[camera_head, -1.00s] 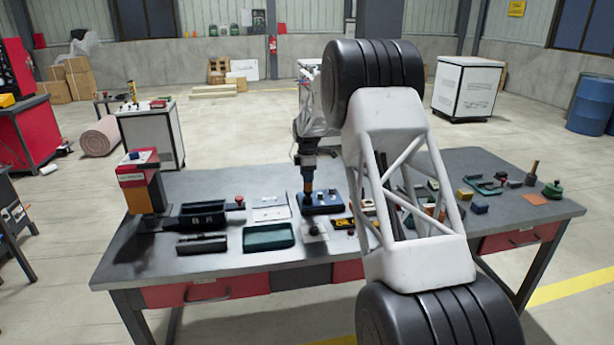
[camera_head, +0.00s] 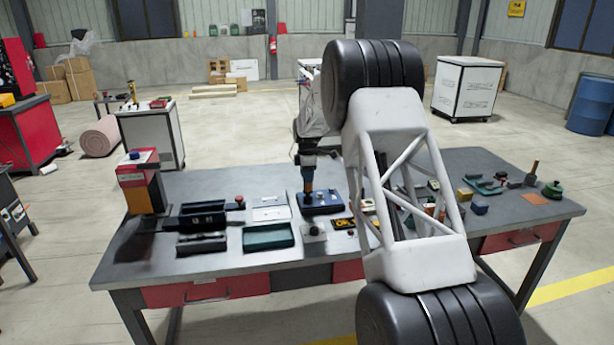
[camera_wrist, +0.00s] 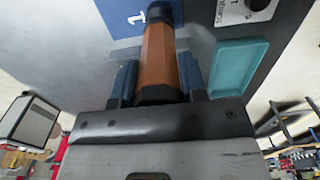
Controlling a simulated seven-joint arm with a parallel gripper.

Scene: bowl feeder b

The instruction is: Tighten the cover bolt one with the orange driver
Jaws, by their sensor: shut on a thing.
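The orange driver (camera_wrist: 158,60) is between the two fingers of my gripper (camera_wrist: 157,80) in the wrist view, with its dark end pointing away from the palm. In the head view my gripper (camera_head: 308,172) points down, and the driver (camera_head: 308,188) stands roughly upright over a blue box (camera_head: 322,204) on the table. In the wrist view the blue face (camera_wrist: 122,22) beside the driver carries a white "1". The driver's tip and the cover bolt are hidden; I cannot tell whether they touch.
The grey table (camera_head: 350,165) holds a teal tray (camera_head: 268,237), a dark tray (camera_head: 202,243) and an orange-and-black device (camera_head: 145,188) at the left. Several small parts stand at the right. My arm blocks the view of the table's right middle.

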